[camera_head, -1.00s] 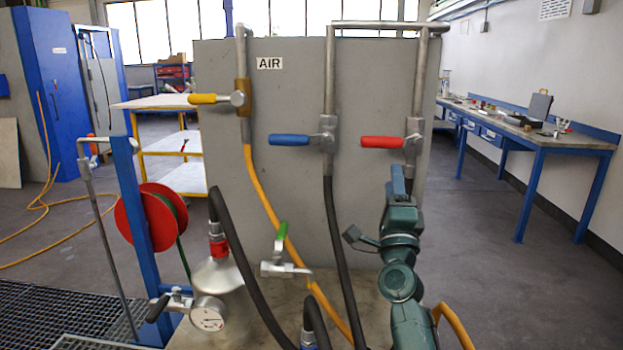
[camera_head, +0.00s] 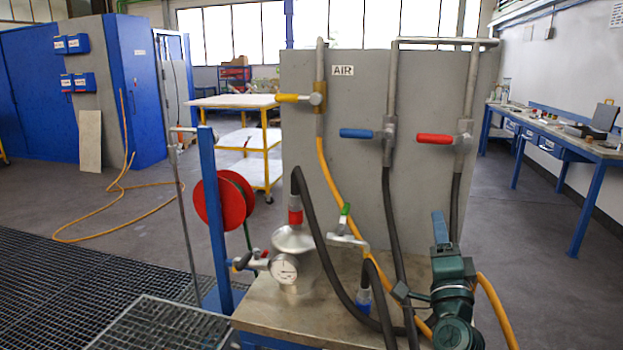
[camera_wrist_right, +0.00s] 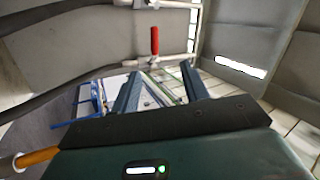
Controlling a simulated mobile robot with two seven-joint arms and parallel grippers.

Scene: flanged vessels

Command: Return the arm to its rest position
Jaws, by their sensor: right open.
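My right gripper (camera_head: 440,226) is at the lower right of the head view, its fingers pointing up in front of the grey panel (camera_head: 350,110). In the right wrist view (camera_wrist_right: 160,85) its two fingers are spread apart with nothing held between them. The red-handled valve (camera_head: 436,140) is above the gripper in the head view and apart from it; its red handle also shows beyond the fingers in the wrist view (camera_wrist_right: 155,40). My left gripper is out of view.
Blue (camera_head: 358,133) and yellow (camera_head: 290,98) valve handles are on the panel. A metal vessel (camera_head: 296,240) with a gauge (camera_head: 284,268) and black hoses stands on the bench (camera_head: 290,320). An orange hose (camera_head: 494,305) runs beside my right arm. Open floor lies to the right.

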